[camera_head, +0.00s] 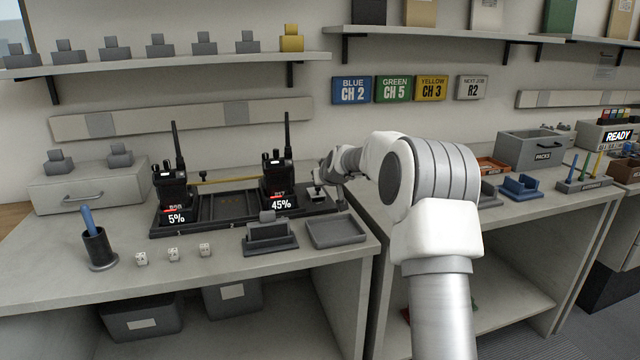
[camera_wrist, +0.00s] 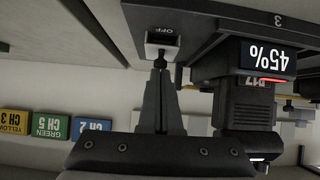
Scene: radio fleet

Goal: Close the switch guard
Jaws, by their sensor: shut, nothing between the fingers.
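The switch (camera_wrist: 163,38), a small light-framed block beside the word OFF, sits at the end of the dark charging rack in the wrist view, which is upside down. I cannot tell a separate guard or its position. My gripper (camera_wrist: 160,64) is shut and empty, its fingertips right at the switch; I cannot tell whether they touch it. In the head view my gripper (camera_head: 319,183) is at the right end of the charging rack (camera_head: 225,222), partly hidden by my arm.
Two upright radios stand in the rack: one at 5% (camera_head: 171,187) on the left, one at 45% (camera_head: 279,180) close beside my gripper. A grey tray (camera_head: 335,232) and a small dark holder (camera_head: 270,236) lie in front. A shelf (camera_head: 160,64) hangs above.

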